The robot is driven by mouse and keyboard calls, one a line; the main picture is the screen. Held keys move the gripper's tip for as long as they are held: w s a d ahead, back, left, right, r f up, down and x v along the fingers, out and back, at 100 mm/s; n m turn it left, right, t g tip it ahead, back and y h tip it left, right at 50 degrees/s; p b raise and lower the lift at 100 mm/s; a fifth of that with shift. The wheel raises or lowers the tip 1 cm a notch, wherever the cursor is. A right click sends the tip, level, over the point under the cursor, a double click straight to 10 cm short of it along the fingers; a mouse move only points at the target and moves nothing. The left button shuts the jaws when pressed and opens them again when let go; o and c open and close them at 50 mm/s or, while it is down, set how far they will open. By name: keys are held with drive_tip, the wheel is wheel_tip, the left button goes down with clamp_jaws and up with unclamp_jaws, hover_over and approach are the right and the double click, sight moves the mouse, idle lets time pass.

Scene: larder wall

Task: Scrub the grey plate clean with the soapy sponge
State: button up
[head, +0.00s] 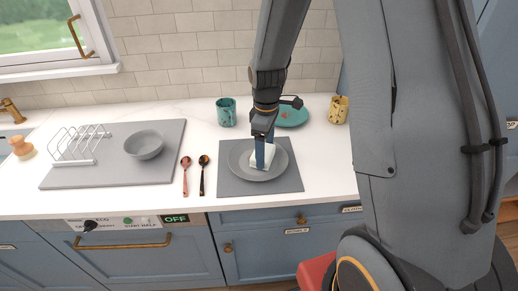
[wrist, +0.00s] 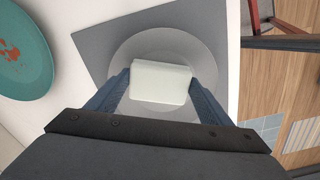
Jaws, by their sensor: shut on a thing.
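The grey plate (head: 241,168) lies on a dark grey mat (head: 292,180) on the white counter. My gripper (head: 265,160) is over the plate, pointing down, and shut on a pale whitish sponge (head: 257,162). In the wrist view the sponge (wrist: 160,82) sits between the two blue fingers, over the middle of the grey plate (wrist: 205,62). I cannot tell for sure whether the sponge touches the plate. No stain shows on the visible part of the plate; the sponge and fingers hide its middle.
A teal plate (head: 293,116) with reddish stains lies behind the mat, between a teal mug (head: 226,112) and a yellow mug (head: 338,109). Two spoons (head: 186,175) (head: 203,175) lie left of the mat. A grey board (head: 105,178) holds a rack (head: 78,145) and a grey bowl (head: 144,145).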

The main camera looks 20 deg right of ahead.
sight(266, 152)
drive_tip(key=shift+d, duration=0.1)
wheel_tip(266, 152, up, 6)
drive_tip(key=p, duration=0.4)
drive_tip(key=shift+p, duration=0.35)
drive_tip(key=shift+r, duration=1.55)
